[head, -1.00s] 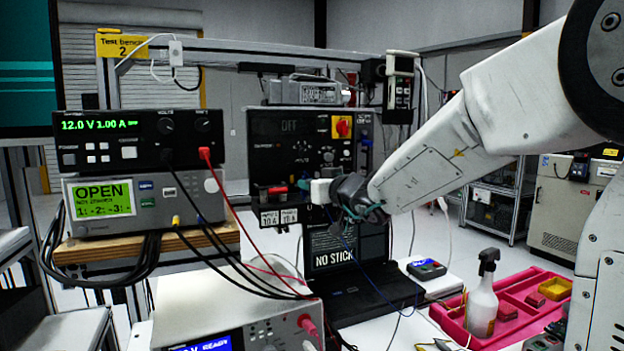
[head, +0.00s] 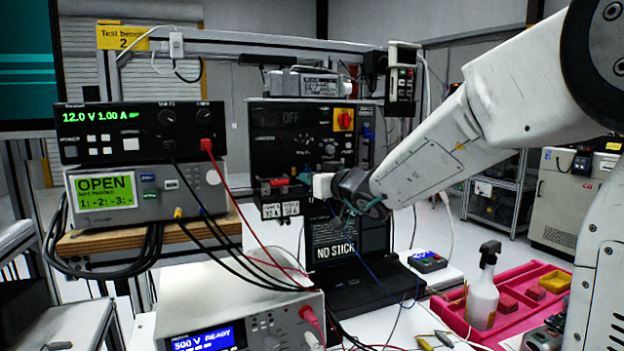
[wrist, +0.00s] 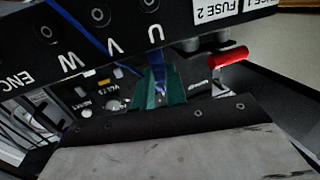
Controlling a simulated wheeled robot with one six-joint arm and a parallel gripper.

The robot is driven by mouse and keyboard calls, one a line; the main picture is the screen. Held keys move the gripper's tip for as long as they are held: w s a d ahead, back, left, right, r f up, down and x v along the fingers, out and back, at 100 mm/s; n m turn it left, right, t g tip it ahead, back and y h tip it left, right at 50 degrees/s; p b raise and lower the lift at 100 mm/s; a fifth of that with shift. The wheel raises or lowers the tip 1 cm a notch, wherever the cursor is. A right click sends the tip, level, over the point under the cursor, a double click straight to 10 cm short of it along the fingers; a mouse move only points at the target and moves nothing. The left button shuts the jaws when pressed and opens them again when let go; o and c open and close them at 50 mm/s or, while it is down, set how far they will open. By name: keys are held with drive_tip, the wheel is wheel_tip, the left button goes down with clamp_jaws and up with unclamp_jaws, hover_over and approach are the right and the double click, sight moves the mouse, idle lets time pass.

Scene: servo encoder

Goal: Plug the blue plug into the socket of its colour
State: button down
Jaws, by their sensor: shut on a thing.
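My gripper (wrist: 160,92) shows green fingers in the wrist view, shut on the blue plug (wrist: 158,72). The plug is partly hidden between the fingers. A dark panel (wrist: 120,45) crosses the top of that view with round sockets marked W (wrist: 48,31), V (wrist: 100,15) and U (wrist: 151,5). Their colours are hard to tell. The plug is below the U socket in the picture; whether it touches the panel I cannot tell. In the head view my gripper (head: 306,181) is in front of the dark control unit (head: 285,130), and the plug is not clear.
A red handle (wrist: 229,57) is right of the fingers in the wrist view. A blue cable (wrist: 80,22) crosses the panel. In the head view a laptop (head: 375,292) is below my gripper, and red and black leads hang from the power supply (head: 140,133) at left.

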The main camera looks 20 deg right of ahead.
drive_tip(key=shift+f, duration=0.2)
idle(0.6)
drive_tip(key=c, duration=1.3)
unclamp_jaws()
drive_tip(key=shift+c, duration=0.2)
drive_tip(key=shift+r, duration=0.1)
wheel_tip(320, 180, up, 7)
